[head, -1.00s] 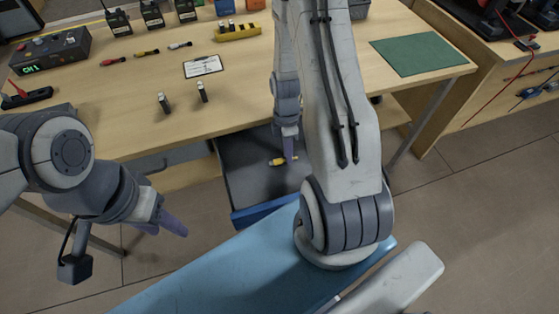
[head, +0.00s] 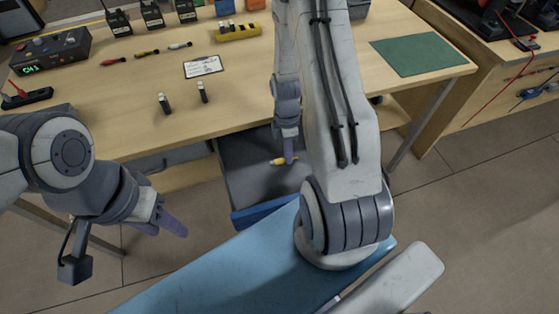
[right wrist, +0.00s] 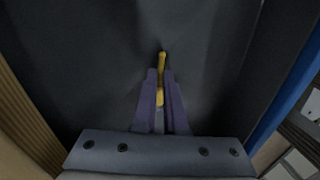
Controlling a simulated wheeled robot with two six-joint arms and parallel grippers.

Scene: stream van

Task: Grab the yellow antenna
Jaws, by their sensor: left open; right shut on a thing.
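A yellow antenna (head: 277,161) is in the open drawer below the table. It also shows in the right wrist view (right wrist: 162,63), with its dark tip pointing away. My right gripper (head: 289,157) reaches down into the drawer and is shut on this antenna; its fingers (right wrist: 161,92) close on both sides of it. The antenna is partly hidden by the fingers in the head view. Another yellow-marked antenna (head: 147,53) lies on the table between a red one (head: 113,61) and a white one (head: 180,45). My left gripper (head: 168,222) is open and empty, in front of the table.
The drawer has a dark floor (right wrist: 90,60) and a blue front (head: 262,211). Two small dark upright items (head: 165,103) stand near the table's front edge, close to a white card (head: 203,66). A green mat (head: 418,54) lies at the right. Radios stand at the back.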

